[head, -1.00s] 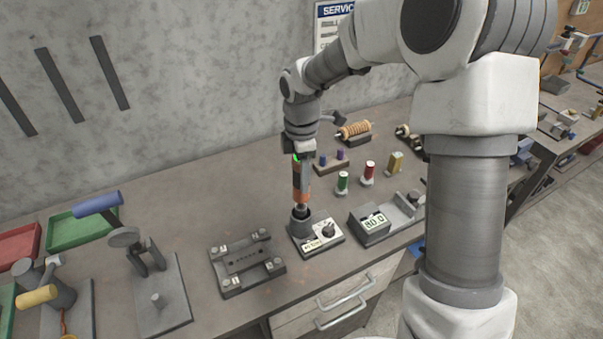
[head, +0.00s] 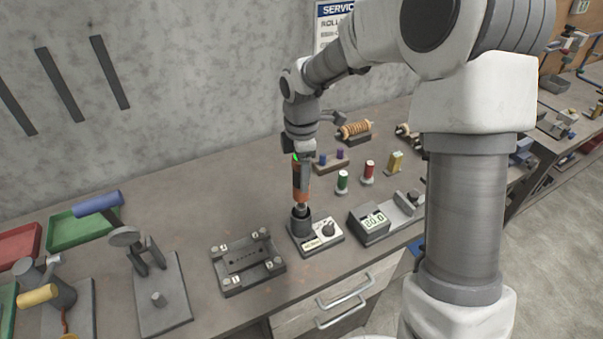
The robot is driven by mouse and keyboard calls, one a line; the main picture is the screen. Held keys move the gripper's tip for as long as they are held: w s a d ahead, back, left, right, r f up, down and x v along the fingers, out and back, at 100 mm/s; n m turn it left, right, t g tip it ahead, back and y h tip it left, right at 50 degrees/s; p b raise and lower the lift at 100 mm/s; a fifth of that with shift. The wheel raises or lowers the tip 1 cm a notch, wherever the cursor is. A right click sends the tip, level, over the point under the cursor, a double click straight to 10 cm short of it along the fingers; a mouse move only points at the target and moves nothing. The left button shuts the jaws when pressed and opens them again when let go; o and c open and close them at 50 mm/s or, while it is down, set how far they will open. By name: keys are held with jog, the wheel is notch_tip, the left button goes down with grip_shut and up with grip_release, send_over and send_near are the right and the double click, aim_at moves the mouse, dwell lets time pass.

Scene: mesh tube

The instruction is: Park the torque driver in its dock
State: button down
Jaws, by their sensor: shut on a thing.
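The torque driver (head: 301,183) is orange and dark grey and stands upright. My gripper (head: 300,158) is above it and shut on its upper end. The driver's lower tip is at the mouth of a dark grey cylindrical dock (head: 301,219). I cannot tell how deep the tip sits in the dock.
A dark fixture plate (head: 247,262) lies left of the dock. A box with a display (head: 374,224) stands to the right. Green (head: 342,182) and red (head: 368,172) cylinders stand behind.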

aim_at(302, 197)
jog(key=shift+f+b, duration=2.45)
jog(key=shift+f, duration=1.3)
dwell(3.0)
jog(key=shift+c, duration=1.1)
grip_release()
